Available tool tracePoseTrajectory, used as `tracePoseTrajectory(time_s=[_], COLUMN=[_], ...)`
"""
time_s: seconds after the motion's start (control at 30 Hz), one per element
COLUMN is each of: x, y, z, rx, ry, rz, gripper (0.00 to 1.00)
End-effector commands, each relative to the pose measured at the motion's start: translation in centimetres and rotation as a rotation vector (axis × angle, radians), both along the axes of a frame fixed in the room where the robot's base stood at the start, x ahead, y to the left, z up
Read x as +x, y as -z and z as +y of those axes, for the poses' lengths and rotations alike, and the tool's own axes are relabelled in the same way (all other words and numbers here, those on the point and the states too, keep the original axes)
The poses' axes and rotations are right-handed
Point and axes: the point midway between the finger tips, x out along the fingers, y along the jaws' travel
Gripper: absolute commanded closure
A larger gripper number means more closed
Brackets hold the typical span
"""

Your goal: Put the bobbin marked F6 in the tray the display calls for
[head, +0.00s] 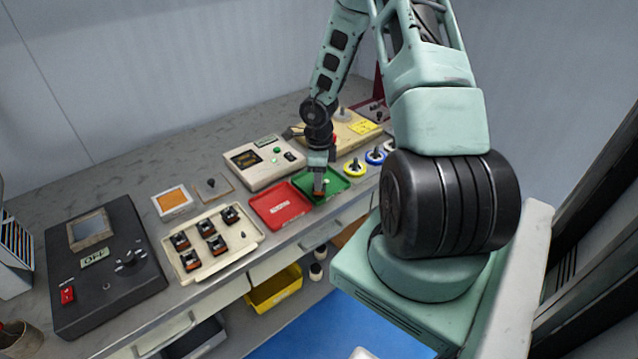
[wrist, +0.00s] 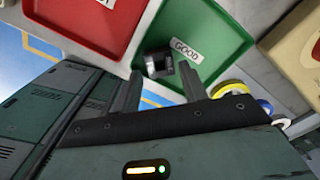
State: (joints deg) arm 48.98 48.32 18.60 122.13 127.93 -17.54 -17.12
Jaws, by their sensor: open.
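My gripper (head: 319,190) is over the green tray (head: 335,184), pointing down. In the wrist view my gripper (wrist: 160,85) is open, its two fingers apart. A small dark bobbin (wrist: 158,65) shows between the fingertips, at the green tray (wrist: 222,50), beside its GOOD label. Whether it touches a finger or rests on the tray floor is unclear, and no marking is readable. The red tray (head: 280,204) lies directly left of the green one. A cream unit (head: 263,162) with a dark display (head: 246,158) stands behind the trays; its text is too small to read.
A cream rack (head: 212,267) holds several dark bobbins with orange bases. A dark box (head: 115,282) with an OFF sign stands at left. Yellow and blue ringed spools (head: 365,160) sit right of the green tray. A yellow bin (head: 274,290) is below the bench.

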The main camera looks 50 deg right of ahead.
Motion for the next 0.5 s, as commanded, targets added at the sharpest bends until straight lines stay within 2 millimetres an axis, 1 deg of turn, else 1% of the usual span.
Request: tracePoseTrajectory(time_s=[0.03, 0.2, 0.33, 0.5], x=[0.1, 0.0, 0.0, 0.0], y=[-1.5, -5.0, -7.0, -8.3], z=[-0.1, -0.1, -0.1, 0.0], rx=[-0.001, -0.002, 0.000, 0.000], ry=[0.005, 0.004, 0.002, 0.002], rz=[-0.004, -0.003, -0.001, 0.000], gripper=[0.57, 0.57, 0.57, 0.57])
